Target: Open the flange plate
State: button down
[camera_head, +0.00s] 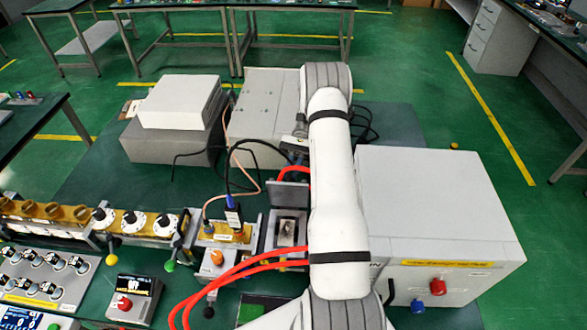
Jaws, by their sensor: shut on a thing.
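The flange plate (289,195) looks like a grey metal plate standing upright, left of my arm, in the middle of the bench setup. In front of it is a metal block with a dark opening (287,227). My gripper (296,157) is dark and small in the picture, just behind the plate's top edge. It is shut on what appears to be the plate. My white arm covers part of this area, and the fingertips' exact contact is hard to make out.
A large light grey cabinet (430,215) with red and blue knobs stands close to the right of my arm. Red hoses (245,270) cross in front. Grey boxes (180,102) stand behind. A row of waveguide parts with dials (133,222) extends left.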

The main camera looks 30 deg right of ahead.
jog(key=shift+s+f, duration=0.1)
jog(key=shift+f, duration=0.15)
jog(key=c, duration=1.5)
grip_release()
jog(key=shift+r, duration=0.1)
jog(key=shift+r, duration=0.15)
